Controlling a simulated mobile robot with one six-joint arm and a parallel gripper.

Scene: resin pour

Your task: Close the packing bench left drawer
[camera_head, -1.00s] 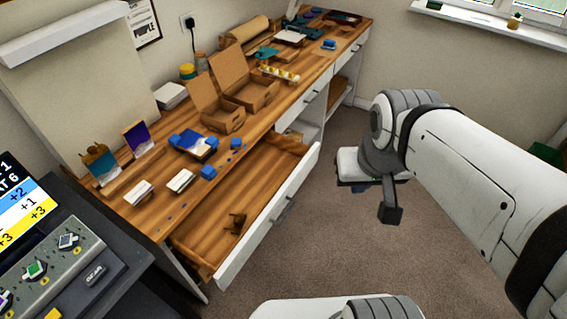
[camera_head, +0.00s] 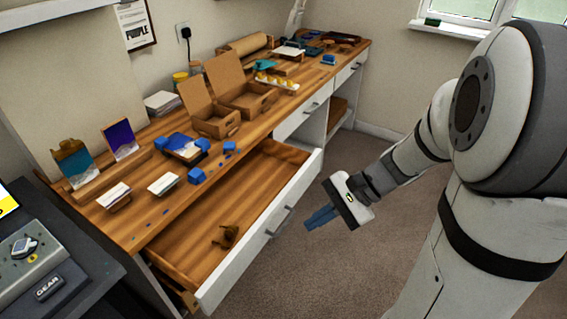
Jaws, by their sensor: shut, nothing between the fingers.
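The packing bench left drawer (camera_head: 262,237) is pulled well out from under the wooden packing bench (camera_head: 152,219). It has a white front, a grey bar handle and a wooden inside. A small brown object (camera_head: 228,236) lies in it. My gripper (camera_head: 308,223) is shut and empty, with blue fingers pointing left toward the drawer front. It is in front of the drawer's outer face, near the right part of the handle. A small gap of carpet seems to show between fingertips and handle; contact cannot be told.
On the bench stand open cardboard boxes (camera_head: 248,97), blue pieces (camera_head: 197,176) and stacks of cards (camera_head: 164,183). Other bench drawers (camera_head: 304,114) farther right look shut. A dark console (camera_head: 45,270) stands at the lower left. Carpet (camera_head: 300,280) is clear in front of the drawer.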

